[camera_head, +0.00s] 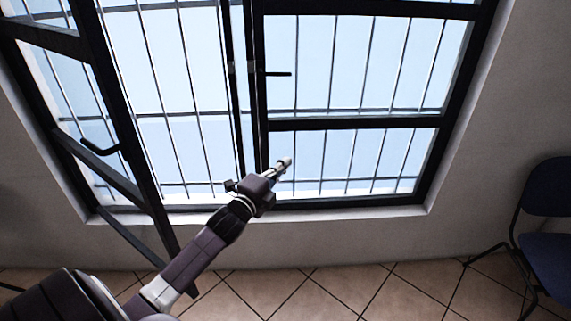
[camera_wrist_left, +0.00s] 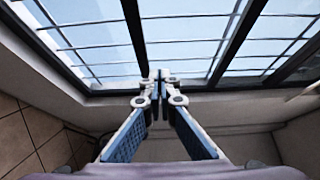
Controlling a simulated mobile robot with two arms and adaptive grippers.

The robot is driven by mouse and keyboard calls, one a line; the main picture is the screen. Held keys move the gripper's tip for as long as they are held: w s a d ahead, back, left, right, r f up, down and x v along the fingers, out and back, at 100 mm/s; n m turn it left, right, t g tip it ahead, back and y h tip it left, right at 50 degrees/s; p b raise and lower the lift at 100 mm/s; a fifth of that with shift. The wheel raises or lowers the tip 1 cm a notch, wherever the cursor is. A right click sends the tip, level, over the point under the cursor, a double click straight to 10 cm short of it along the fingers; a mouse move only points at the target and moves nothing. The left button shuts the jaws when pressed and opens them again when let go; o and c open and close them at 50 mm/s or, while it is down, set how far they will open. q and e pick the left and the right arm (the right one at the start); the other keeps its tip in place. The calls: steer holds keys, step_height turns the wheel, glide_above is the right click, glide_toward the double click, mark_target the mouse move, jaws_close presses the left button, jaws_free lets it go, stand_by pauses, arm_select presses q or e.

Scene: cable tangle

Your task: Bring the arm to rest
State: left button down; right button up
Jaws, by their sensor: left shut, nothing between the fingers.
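My left arm comes in from the lower left of the head view and reaches up and to the right. Its gripper (camera_head: 284,164) is in front of the lower part of the window, with its fingers close together. In the left wrist view the two blue-padded fingers meet at the tips of the left gripper (camera_wrist_left: 160,78), and nothing shows between them. My right gripper does not show in either view.
A dark-framed window (camera_head: 346,124) with bars fills the wall, and its left sash (camera_head: 104,120) stands open into the room. A dark blue chair (camera_head: 548,250) stands at the right. The tiled floor (camera_head: 330,290) in between is clear.

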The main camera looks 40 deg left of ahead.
arm_select(q)
steer(key=s+d+f+n+g, duration=0.1)
steer(key=s+f+n+g, duration=0.1)
steer(key=f, duration=0.9)
steer(key=s+f+n+g, duration=0.2)
steer(key=s+f, duration=0.1)
steer(key=f, duration=0.8)
steer(key=s+d+f+n+g+b, duration=0.1)
steer(key=s+d+f+n+g, duration=0.1)
steer(key=s+f, duration=0.65)
steer(key=s+d+f+n+g, duration=0.2)
steer(key=s+f+n+g, duration=0.15)
steer(key=f, duration=0.95)
steer(key=s+d+f+n+g, duration=0.1)
steer(key=s+d+f, duration=0.3)
steer(key=s, duration=0.8)
steer(key=s+d+f+n+g+h+b, duration=0.1)
steer(key=s+d+f+g, duration=0.3)
steer(key=s+f, duration=0.5)
steer(key=s+d+f+n+g, duration=0.2)
steer(key=s+f, duration=0.5)
steer(key=s, duration=0.9)
steer(key=shift+s+d+n+h, duration=0.15)
steer(key=shift+d+n+h, duration=0.15)
steer(key=shift+d+n, duration=0.65)
steer(key=shift+d+m+g, duration=0.25)
steer(key=shift+m, duration=0.05)
